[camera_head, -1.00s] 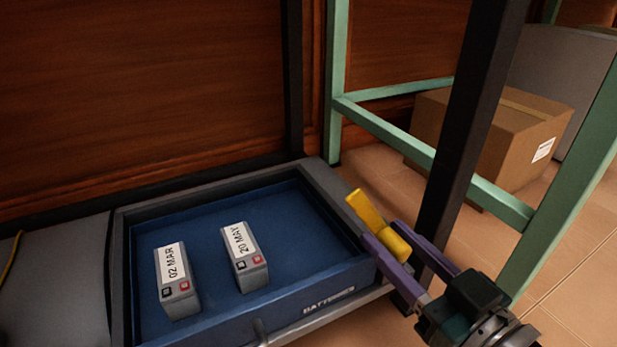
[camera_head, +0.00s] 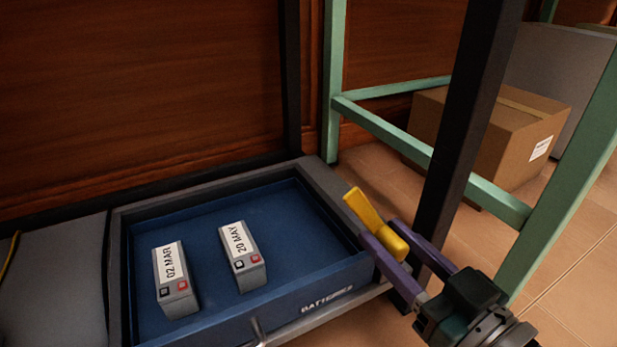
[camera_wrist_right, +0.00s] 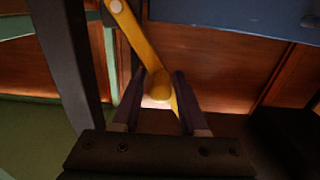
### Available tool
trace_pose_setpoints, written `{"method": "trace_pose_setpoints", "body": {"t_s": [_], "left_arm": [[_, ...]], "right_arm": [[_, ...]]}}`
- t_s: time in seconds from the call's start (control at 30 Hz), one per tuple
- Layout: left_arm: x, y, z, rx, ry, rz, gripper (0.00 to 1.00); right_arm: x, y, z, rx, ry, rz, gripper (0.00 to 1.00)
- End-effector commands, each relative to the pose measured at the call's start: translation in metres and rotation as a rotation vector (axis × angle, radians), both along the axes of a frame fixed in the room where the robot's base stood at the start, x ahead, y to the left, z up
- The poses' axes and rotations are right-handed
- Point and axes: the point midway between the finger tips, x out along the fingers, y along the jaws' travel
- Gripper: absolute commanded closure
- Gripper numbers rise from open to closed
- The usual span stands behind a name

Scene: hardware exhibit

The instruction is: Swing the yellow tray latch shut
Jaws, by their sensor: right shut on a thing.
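The yellow latch (camera_head: 366,210) is at the right side of the blue battery tray (camera_head: 290,307). It is a flat yellow bar with a rounded knob (camera_head: 393,243) near one end. My right gripper (camera_head: 397,243) has its purple fingers on either side of the knob and is shut on it. In the right wrist view the latch (camera_wrist_right: 138,38) runs from a pale round pivot at the top down to the knob between the fingertips (camera_wrist_right: 160,85). My left gripper is not in view.
Two batteries, marked 02 MAR (camera_head: 173,280) and 20 MAY (camera_head: 242,257), stand in the tray. A black post (camera_head: 468,130) rises just behind my right gripper. A green frame (camera_head: 430,157) and a cardboard box (camera_head: 490,135) are beyond it.

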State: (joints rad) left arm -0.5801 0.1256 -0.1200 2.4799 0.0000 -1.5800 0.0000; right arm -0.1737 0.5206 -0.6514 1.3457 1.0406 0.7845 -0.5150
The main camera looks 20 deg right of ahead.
Motion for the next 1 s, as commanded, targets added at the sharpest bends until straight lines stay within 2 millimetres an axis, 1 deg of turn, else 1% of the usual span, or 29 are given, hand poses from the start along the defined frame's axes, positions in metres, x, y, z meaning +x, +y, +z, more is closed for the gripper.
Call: {"method": "trace_pose_setpoints", "body": {"t_s": [0.47, 1.0], "left_arm": [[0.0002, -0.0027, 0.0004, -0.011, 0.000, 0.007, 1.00], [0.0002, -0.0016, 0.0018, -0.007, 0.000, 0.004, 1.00]], "right_arm": [[-0.0011, 0.0018, -0.0032, -0.003, 0.009, 0.001, 1.00], [-0.0020, 0.0057, -0.0074, -0.052, 0.010, 0.002, 1.00]]}}
